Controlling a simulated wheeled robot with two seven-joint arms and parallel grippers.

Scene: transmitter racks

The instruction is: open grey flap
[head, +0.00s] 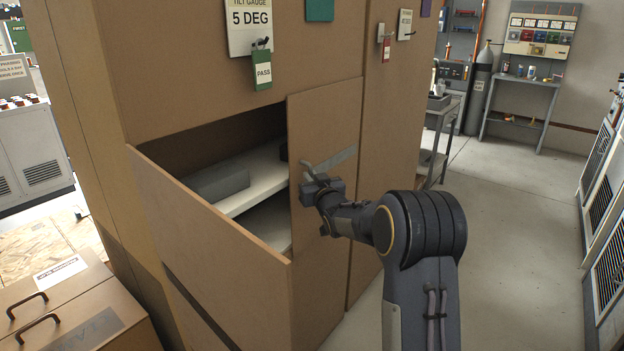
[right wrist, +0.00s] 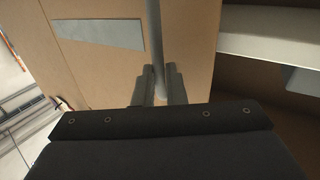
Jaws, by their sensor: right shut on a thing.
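A brown door panel (head: 322,125) with a slanted grey plate (head: 335,160) stands ajar on the brown cabinet (head: 180,60). The grey plate also shows in the right wrist view (right wrist: 100,32). No wholly grey flap shows. My right gripper (head: 318,183) is shut on the panel's grey bar handle (head: 308,167). In the right wrist view the handle (right wrist: 154,45) runs between the fingers (right wrist: 157,88). The cabinet opening left of the panel shows a pale shelf (head: 258,180) with a grey box (head: 216,181) on it. My left gripper is out of view.
Another brown panel (head: 205,240) stands out at the cabinet's front left. A brown case with dark handles (head: 60,310) sits at the lower left. Hanging tags (head: 262,70) are above the opening. Grey floor (head: 510,220) is free to the right, before white racks (head: 605,220).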

